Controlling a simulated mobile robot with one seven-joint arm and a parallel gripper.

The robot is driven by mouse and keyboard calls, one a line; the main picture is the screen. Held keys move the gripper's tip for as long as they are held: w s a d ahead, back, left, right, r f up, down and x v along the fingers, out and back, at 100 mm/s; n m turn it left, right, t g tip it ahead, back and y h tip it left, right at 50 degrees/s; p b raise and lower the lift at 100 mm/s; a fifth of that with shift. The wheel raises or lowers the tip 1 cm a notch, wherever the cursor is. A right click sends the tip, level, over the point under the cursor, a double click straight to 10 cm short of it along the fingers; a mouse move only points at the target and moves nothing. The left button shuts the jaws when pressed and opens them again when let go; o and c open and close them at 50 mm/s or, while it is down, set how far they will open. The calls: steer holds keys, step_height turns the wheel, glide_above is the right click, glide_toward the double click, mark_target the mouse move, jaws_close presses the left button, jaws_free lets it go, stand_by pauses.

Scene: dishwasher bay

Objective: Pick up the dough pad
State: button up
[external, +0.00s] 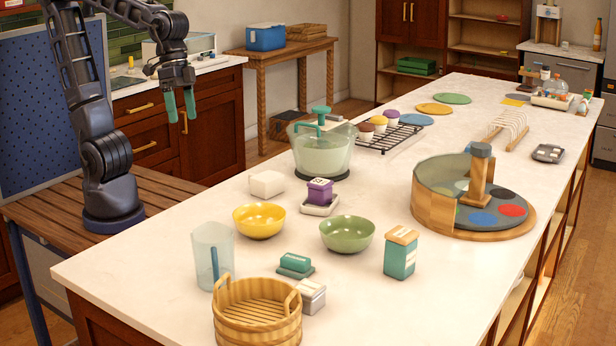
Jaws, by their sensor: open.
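My gripper (181,114) hangs at the upper left with its two green fingers pointing down, open and empty. It is in the air, apart from everything on the white counter (400,310). I cannot tell for sure which thing is the dough pad. A plain white, soft-edged block (267,184) lies on the counter near its left edge, left of a purple box. Flat round pads in green (452,98), yellow (434,109) and blue (415,120) lie farther back on the counter.
A mixing bowl (322,158) with a green handle stands near the counter's left edge. A yellow bowl (259,221), green bowl (347,234), clear pitcher (213,255) and wooden basket (257,318) stand in front. A round wooden turntable (430,205) holds coloured discs at right.

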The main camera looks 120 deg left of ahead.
steer(key=w+f+n+h, duration=0.15)
steer(key=w+n, duration=0.25)
steer(key=w, duration=0.5)
steer(key=n+g+h, duration=0.2)
steer(key=n+g, duration=0.1)
steer(key=n, duration=0.7)
glide_toward(296, 258)
steer(key=x, duration=0.5)
steer(key=shift+w+a+f, duration=0.1)
steer(key=shift+a+f, duration=0.05)
steer(key=shift+a, duration=0.05)
steer(key=shift+d+x, duration=0.25)
steer(key=shift+x, duration=2.35)
steer(key=shift+c, duration=0.2)
steer(key=c, duration=1)
